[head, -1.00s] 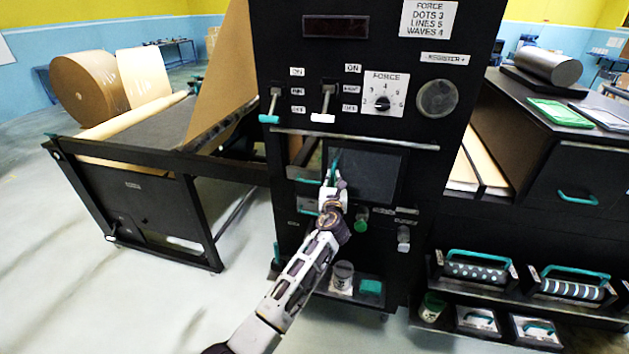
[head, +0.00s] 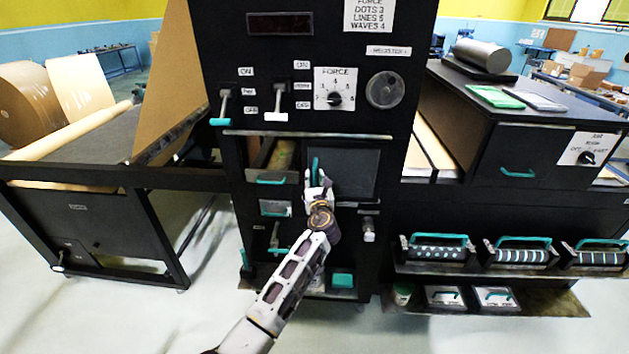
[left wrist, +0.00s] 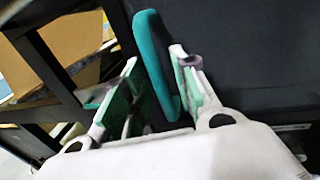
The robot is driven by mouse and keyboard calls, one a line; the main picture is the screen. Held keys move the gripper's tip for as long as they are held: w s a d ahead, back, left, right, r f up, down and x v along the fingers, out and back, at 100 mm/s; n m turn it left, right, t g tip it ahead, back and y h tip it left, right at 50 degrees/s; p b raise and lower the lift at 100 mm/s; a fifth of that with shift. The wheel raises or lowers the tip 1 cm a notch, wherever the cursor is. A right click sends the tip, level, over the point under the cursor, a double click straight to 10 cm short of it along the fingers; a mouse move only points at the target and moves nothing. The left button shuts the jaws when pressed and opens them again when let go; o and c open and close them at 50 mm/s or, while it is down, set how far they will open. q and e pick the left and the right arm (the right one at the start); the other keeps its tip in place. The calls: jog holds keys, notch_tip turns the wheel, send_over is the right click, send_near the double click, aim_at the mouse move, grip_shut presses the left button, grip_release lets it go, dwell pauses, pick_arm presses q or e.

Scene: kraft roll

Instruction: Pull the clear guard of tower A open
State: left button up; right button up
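Tower A is the black tower (head: 228,60) in the middle of the head view. Its guard (head: 350,170) looks like a dark smooth pane below a pale rail, covering the right part of a bay. The guard's upright teal handle (head: 316,167) is at its left edge; it also shows large in the left wrist view (left wrist: 152,55). My left gripper (head: 317,183) is at this handle. My right gripper is not in view.
Left of the guard, the bay shows a drawer-like part with a teal handle (head: 270,181). Two levers and a force dial (head: 334,98) are above the rail. A rack with patterned rollers (head: 438,252) stands right; a black frame (head: 100,230) with paper rolls stands left.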

pick_arm(q)
jog(key=s+d, duration=0.2)
jog(key=s, duration=1)
dwell(0.7)
jog(key=shift+w+a, duration=0.1)
dwell(0.3)
